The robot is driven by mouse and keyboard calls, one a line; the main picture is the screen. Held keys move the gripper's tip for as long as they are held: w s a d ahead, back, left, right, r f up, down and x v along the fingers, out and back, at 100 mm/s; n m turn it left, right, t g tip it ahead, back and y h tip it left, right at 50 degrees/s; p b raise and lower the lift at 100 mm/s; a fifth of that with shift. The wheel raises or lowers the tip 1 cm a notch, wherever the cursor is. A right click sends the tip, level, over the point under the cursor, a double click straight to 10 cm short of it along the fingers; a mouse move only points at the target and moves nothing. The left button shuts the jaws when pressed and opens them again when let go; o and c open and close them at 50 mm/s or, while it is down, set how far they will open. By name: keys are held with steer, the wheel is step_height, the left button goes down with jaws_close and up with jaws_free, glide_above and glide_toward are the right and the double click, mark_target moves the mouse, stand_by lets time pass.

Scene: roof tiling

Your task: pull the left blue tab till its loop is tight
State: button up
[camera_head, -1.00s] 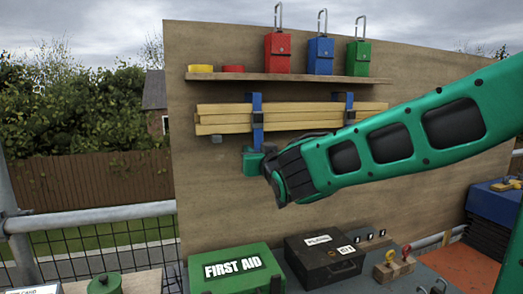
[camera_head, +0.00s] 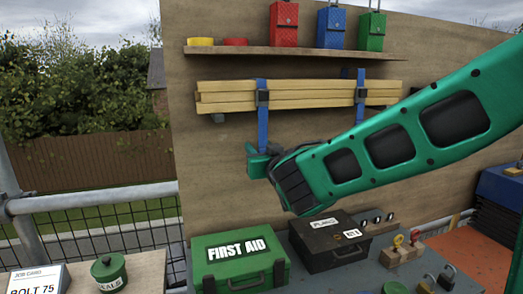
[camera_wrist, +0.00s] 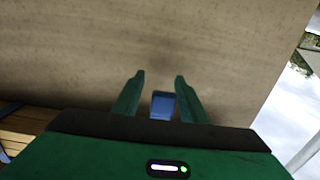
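The left blue strap (camera_head: 262,128) loops around the wooden planks (camera_head: 300,96) and passes through a dark buckle (camera_head: 263,98). Its tail runs straight down to my gripper (camera_head: 257,160), well below the planks. In the wrist view the blue tab (camera_wrist: 162,105) lies between the two fingers of my gripper (camera_wrist: 160,88); the contact faces are not clear, but the tail moves with the gripper. The left loop rises only slightly above the planks. The right blue strap (camera_head: 361,107) stands higher above them, and its lower tail end is hidden behind my arm.
A shelf (camera_head: 290,51) with padlock-like red, blue and green boxes is above the planks. Below are a green first aid box (camera_head: 238,260) and a black case (camera_head: 328,240) on the bench. The board below the gripper is clear down to the boxes.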

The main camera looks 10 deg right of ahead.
steer(key=shift+s+a, duration=0.1)
steer(key=shift+a, duration=0.05)
steer(key=s+d, duration=0.2)
steer(key=s, duration=0.8)
steer(key=shift+s, duration=0.15)
